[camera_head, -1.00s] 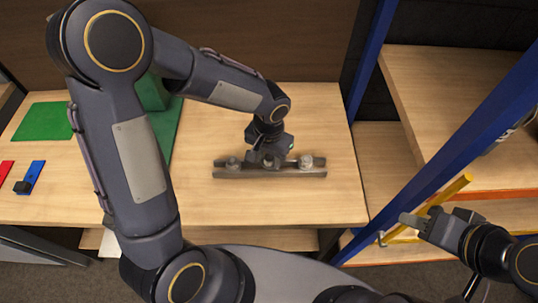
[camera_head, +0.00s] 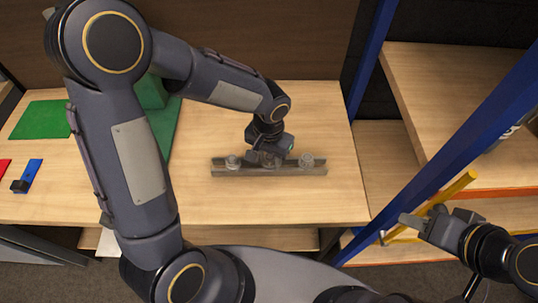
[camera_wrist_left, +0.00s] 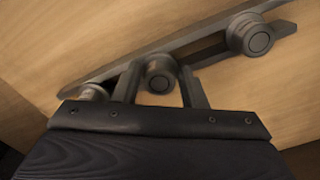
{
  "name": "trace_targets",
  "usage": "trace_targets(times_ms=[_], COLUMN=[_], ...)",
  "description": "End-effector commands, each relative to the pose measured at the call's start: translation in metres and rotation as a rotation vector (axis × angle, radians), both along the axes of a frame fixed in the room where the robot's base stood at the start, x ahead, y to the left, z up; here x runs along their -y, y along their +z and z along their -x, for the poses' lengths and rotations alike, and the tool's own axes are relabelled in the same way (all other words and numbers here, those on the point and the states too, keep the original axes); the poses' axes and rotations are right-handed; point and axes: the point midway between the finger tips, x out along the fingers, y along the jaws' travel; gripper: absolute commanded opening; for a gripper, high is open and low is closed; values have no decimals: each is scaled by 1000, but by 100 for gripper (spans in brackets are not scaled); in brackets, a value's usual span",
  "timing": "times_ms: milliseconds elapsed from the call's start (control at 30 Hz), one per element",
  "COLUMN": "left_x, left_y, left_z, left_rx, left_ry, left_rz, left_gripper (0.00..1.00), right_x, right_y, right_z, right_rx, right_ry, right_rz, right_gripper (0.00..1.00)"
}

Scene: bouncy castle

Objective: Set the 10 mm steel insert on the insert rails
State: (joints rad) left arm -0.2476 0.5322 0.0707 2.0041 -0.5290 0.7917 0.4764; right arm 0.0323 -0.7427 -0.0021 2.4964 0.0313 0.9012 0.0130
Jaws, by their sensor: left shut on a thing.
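The insert rails (camera_head: 222,170) are a long grey metal bar pair on the wooden bench top. My left gripper (camera_head: 268,160) reaches down over their middle. In the left wrist view its two fingers (camera_wrist_left: 158,88) are shut around a round steel insert (camera_wrist_left: 158,72), between the rails (camera_wrist_left: 205,48). Whether this insert rests on the rails or hangs just above them I cannot tell. Two other round steel inserts stand on the rails, one at the left (camera_head: 233,162) and one at the right (camera_head: 306,161). My right gripper (camera_head: 412,220) is away by the shelf; its jaw gap is unclear.
Green blocks and a green mat (camera_head: 42,120) lie at the bench's left, with a blue piece (camera_head: 30,175) and a red piece. A blue shelf post (camera_head: 440,165) and a yellow bar (camera_head: 455,188) stand at the right. The bench around the rails is clear.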

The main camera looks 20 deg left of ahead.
Motion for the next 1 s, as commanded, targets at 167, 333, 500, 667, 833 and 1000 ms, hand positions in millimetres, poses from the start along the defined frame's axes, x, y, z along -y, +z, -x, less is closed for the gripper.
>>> trace_targets(times_ms=[167,333,500,667,833,1000], left_x=[0,0,0,0,0,0], left_y=[1,0,-3,-4,-3,-3], left_z=[0,0,0,0,0,0], left_rx=[1,1,1,1,1,1], left_ry=[0,0,0,0,0,0], left_rz=[0,0,0,0,0,0], left_gripper=[10,10,10,10,10,47], right_x=[0,0,0,0,0,0], right_y=[0,0,-4,-6,-6,-6], right_z=[0,0,0,0,0,0], right_rx=[0,0,0,0,0,0], right_ry=[0,0,0,0,0,0], right_rz=[0,0,0,0,0,0], right_gripper=[36,36,36,36,36,36])
